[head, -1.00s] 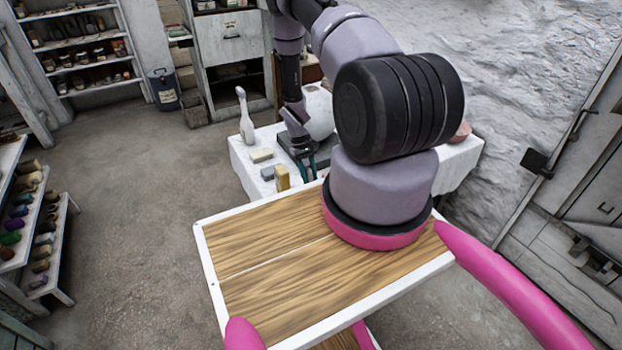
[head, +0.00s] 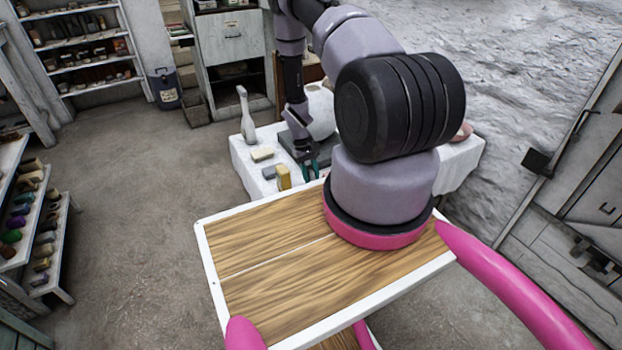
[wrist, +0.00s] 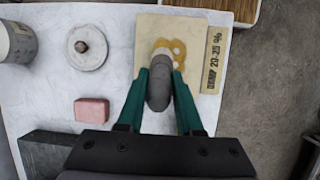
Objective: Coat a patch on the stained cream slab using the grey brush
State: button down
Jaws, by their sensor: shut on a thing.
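My gripper (wrist: 160,82) is shut on the grey brush (wrist: 158,94), whose grey body sits between the green fingers. The brush's pale end (wrist: 162,51) points away, over the cream slab (wrist: 149,28). The slab is a flat cream square with an ochre, ring-like stain (wrist: 179,47) beside and beyond the brush tip. Whether the tip touches the slab I cannot tell. In the head view my gripper (head: 311,169) is small and low over the white-covered table; the brush and slab cannot be made out there.
A white bottle-like piece (head: 246,118) and yellow block (head: 283,178) share the table (head: 240,157).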

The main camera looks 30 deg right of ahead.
jog(key=shift+s, duration=0.25)
jog(key=shift+w, duration=0.15)
jog(key=shift+w, duration=1.35)
jog(key=shift+s, duration=1.5)
jog(key=shift+w, duration=0.1)
